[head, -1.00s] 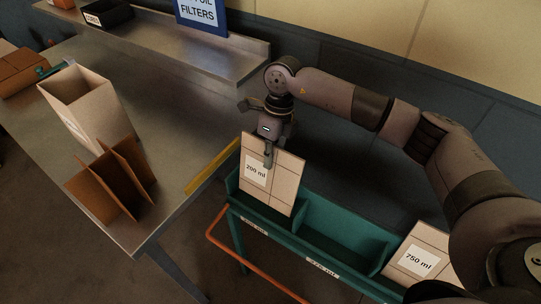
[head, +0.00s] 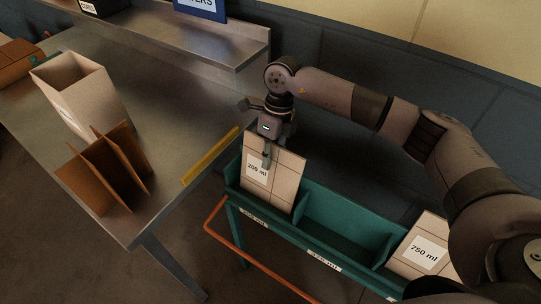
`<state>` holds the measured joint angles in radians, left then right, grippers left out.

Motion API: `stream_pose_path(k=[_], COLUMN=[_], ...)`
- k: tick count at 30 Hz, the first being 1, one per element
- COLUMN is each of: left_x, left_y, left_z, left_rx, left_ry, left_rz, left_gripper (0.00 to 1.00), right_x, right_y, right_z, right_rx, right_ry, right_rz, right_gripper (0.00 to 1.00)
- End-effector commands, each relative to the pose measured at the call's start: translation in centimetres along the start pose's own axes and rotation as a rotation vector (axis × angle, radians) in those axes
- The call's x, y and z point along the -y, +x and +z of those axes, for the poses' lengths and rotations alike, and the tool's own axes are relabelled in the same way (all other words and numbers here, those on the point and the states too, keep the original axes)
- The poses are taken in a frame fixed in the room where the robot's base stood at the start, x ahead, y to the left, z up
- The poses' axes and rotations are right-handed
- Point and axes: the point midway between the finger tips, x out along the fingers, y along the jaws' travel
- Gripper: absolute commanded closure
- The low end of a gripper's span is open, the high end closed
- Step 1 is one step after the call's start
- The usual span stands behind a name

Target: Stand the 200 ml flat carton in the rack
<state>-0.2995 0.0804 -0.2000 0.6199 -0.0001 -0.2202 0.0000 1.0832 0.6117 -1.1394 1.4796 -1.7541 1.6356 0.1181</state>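The 200 ml flat carton (head: 284,186) is a tan panel with a white label. It stands nearly upright, tilted slightly, with its lower part inside the left compartment of the green rack (head: 340,248). My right gripper (head: 267,160) is at the carton's top edge, with one finger over its front face. It looks shut on the carton; the finger behind is hidden. The 750 ml flat carton (head: 424,250) stands in the rack's right compartment, partly covered by my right arm. The middle compartment is empty. My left gripper is not in view.
A steel table (head: 180,130) at left holds an open tan box (head: 88,105) and a brown cardboard divider (head: 108,175). A yellow strip (head: 210,156) lies along its edge near the rack. An orange rail (head: 255,262) runs before the rack. A shelf (head: 210,45) stands behind.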

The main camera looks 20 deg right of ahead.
Motion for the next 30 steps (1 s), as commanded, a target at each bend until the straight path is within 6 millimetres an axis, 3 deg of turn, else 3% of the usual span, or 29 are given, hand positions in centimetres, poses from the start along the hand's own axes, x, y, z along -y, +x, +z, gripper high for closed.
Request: stream_pose_path(k=[3, 14, 30], left_x=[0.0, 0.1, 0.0], left_y=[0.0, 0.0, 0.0], left_z=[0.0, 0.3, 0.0], left_rx=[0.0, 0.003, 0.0], left_ry=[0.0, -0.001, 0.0], left_rz=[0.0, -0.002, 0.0], left_gripper=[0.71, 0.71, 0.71], right_x=[0.0, 0.0, 0.1], right_y=[0.0, -0.5, -10.3], right_z=[0.0, 0.0, 0.1], right_rx=[0.0, 0.001, 0.001], right_ry=[0.0, 0.0, 0.001], right_rz=[0.0, 0.0, -0.002], right_gripper=[0.71, 0.71, 0.71])
